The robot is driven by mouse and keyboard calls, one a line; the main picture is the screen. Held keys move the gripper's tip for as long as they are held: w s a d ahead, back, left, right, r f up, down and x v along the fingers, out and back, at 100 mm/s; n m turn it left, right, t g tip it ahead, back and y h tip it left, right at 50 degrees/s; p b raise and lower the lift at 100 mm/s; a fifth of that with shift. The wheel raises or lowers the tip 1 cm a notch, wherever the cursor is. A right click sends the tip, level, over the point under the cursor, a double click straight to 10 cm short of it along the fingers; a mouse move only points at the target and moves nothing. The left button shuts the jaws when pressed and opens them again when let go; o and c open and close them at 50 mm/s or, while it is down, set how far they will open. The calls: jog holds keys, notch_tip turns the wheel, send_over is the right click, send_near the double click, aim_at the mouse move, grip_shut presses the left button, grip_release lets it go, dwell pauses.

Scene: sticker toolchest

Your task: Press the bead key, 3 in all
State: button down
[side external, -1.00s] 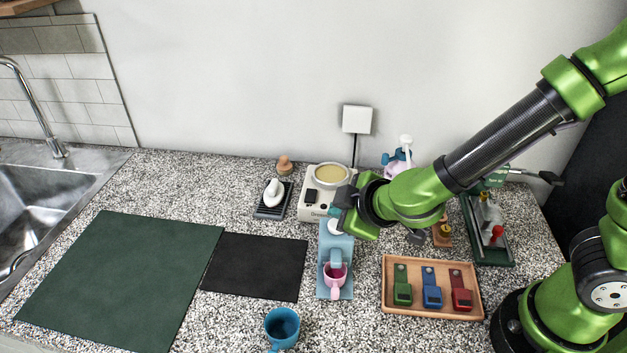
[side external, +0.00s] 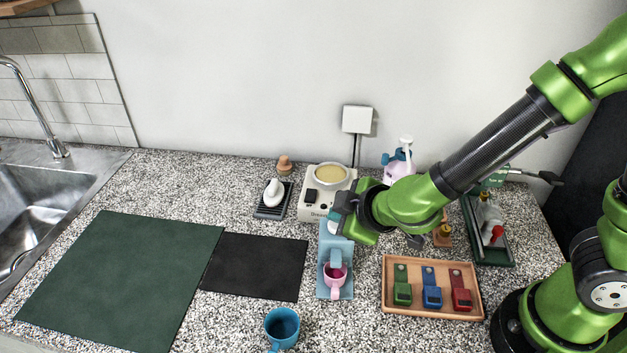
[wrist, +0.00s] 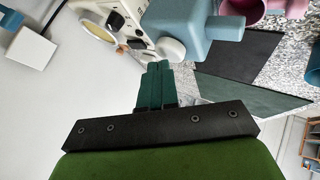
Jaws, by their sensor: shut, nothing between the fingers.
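A light-blue dispenser (side external: 338,250) stands upright on the counter, with a white round key (side external: 332,228) on its upper part. I take this white key to be the bead key; no label on it is readable. A pink cup (side external: 335,273) with dark red contents sits under its spout. My gripper (side external: 336,213) is shut and empty, just above the white key. In the wrist view its green fingertips (wrist: 158,66) are close together beside the white key (wrist: 171,50) of the blue dispenser (wrist: 190,22). I cannot tell whether they touch it.
A cream scale (side external: 313,212) with a bowl stands behind the dispenser. A blue mug (side external: 282,326) stands in front. A wooden tray (side external: 432,313) with green, blue and red clips lies to the right. A black mat (side external: 255,266) and a green mat (side external: 120,275) lie clear at left.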

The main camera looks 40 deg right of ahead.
jog(key=shift+f, duration=0.4)
dwell(0.5)
jog(key=shift+r, duration=0.95)
jog(key=shift+r, duration=0.1)
jog(key=shift+r, duration=2.4)
dwell(0.4)
notch_tip(320, 180, up, 4)
jog(key=shift+f, duration=0.1)
dwell(0.4)
